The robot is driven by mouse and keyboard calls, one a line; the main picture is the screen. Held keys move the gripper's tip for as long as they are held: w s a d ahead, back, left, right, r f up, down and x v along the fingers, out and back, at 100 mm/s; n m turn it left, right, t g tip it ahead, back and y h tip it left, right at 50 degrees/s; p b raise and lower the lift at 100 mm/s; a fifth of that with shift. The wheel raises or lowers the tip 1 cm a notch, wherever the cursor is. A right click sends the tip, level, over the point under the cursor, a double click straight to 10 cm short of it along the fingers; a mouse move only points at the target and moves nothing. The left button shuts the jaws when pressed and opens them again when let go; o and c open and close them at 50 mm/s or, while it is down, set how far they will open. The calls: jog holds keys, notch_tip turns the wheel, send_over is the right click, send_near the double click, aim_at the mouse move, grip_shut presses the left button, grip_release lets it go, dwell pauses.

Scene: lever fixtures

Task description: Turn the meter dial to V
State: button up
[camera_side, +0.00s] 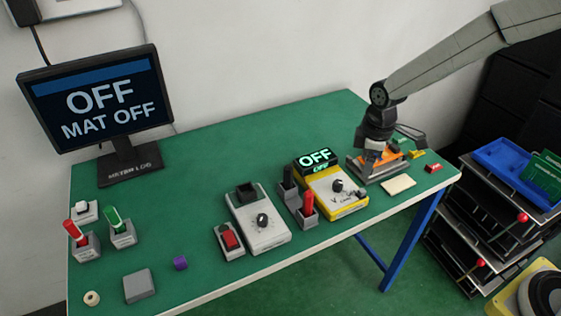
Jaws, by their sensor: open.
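The yellow meter (318,201) stands right of the table's middle, and its raised green-lit display (316,158) reads OFF. Its black dial (338,186) is on the pale face below the display; the pointer direction is too small to tell. Some markings show around the dial, one of which looks like V. My gripper (374,156) is open, pointing down over a grey tray with orange contents (362,175), right of the meter and apart from the dial. The fingertips are partly hidden against the tray.
A monitor (105,103) reads OFF and MAT OFF. A white box with a black knob (258,236) stands left of the meter. Red and black levers (308,203) stand close by the meter's left side. A cream pad (398,184) lies to its right.

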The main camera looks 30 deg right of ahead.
aim_at(339, 182)
jog(key=w+f+n, duration=0.1)
jog(key=w+a+f+n, duration=0.1)
jog(key=w+n, duration=0.1)
jog(key=w+a+n, duration=0.1)
jog(key=w, duration=0.1)
jog(key=shift+w+a+f+n+g, duration=0.1)
jog(key=shift+a+f+n+g, duration=0.1)
jog(key=shift+f+n+g, duration=0.15)
jog(key=shift+f, duration=0.1)
jog(key=shift+f, duration=3.9)
grip_shut()
